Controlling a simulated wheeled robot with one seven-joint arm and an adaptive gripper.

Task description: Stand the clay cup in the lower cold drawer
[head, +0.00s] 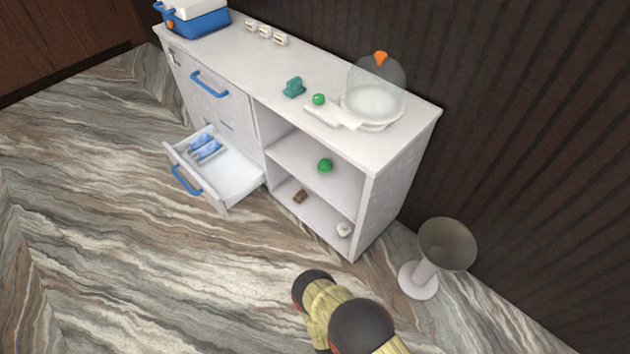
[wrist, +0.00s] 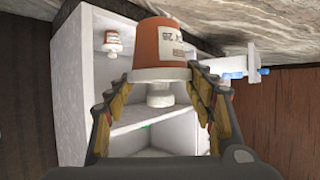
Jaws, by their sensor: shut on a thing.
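In the wrist view, which is upside down, my gripper (wrist: 161,74) is shut on an orange-brown clay cup (wrist: 145,48). The cup has a white label with dark print and a white knob-like part on its wide end. The lower cold drawer (head: 235,178) is pulled out of the counter's left side, with a blue handle and blue-and-white packs in its back left part. Its front right part is bare. The drawer also shows small at the right of the wrist view (wrist: 238,62). My gripper is out of the head view and is apart from the drawer.
The open shelves (head: 310,160) hold a green ball (head: 325,166), a brown block (head: 300,196) and a small white-topped thing (head: 344,230). A domed dish (head: 372,103) and cool box (head: 195,22) stand on top. A pedestal bin (head: 447,245) stands right. Floor before the drawer is clear.

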